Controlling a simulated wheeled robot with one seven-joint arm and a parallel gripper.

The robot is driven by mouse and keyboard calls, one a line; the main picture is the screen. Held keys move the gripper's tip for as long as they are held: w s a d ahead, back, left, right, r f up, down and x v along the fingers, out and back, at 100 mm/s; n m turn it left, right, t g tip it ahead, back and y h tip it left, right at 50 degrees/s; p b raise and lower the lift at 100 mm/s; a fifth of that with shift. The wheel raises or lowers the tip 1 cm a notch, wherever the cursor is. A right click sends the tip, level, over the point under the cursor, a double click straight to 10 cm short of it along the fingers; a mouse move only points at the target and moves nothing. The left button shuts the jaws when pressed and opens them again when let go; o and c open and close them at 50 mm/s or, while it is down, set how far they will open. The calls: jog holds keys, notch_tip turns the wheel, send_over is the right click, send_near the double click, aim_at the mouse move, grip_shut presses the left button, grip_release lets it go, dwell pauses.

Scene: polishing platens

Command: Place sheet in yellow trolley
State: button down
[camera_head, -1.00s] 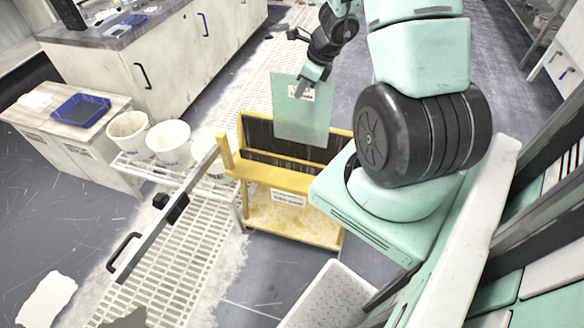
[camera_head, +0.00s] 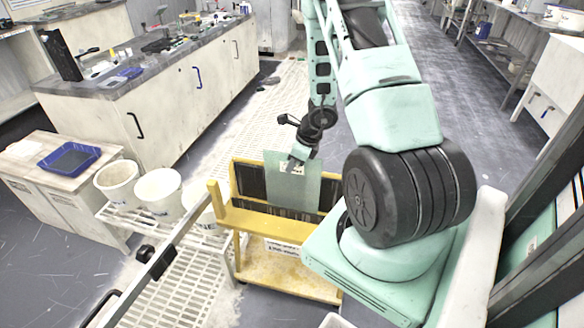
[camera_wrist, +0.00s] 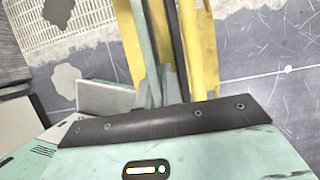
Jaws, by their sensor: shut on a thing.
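The sheet (camera_head: 290,188) is a pale green, flat rectangular panel held upright. My gripper (camera_head: 299,160) is shut on its upper edge, where a small white label shows. The yellow trolley (camera_head: 268,228) stands below and around it, with dark slotted panels in its upper rack. The sheet's lower part overlaps the rack; its lower edge appears to be within or just at the rack, and I cannot tell how deep. In the wrist view the sheet (camera_wrist: 148,50) shows edge-on between my fingers, beside the yellow frame (camera_wrist: 203,50) and a dark panel.
White buckets (camera_head: 158,190) stand on a rack left of the trolley. A blue tray (camera_head: 69,159) lies on a low cabinet at far left. A metal rail (camera_head: 175,235) crosses in front of the trolley's left side. A long bench (camera_head: 170,95) stands behind; floor at back right is clear.

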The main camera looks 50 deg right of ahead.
jog(key=shift+f, duration=0.5)
jog(key=c, duration=1.6)
grip_release()
jog(key=shift+o, duration=0.2)
jog(key=shift+r, duration=0.1)
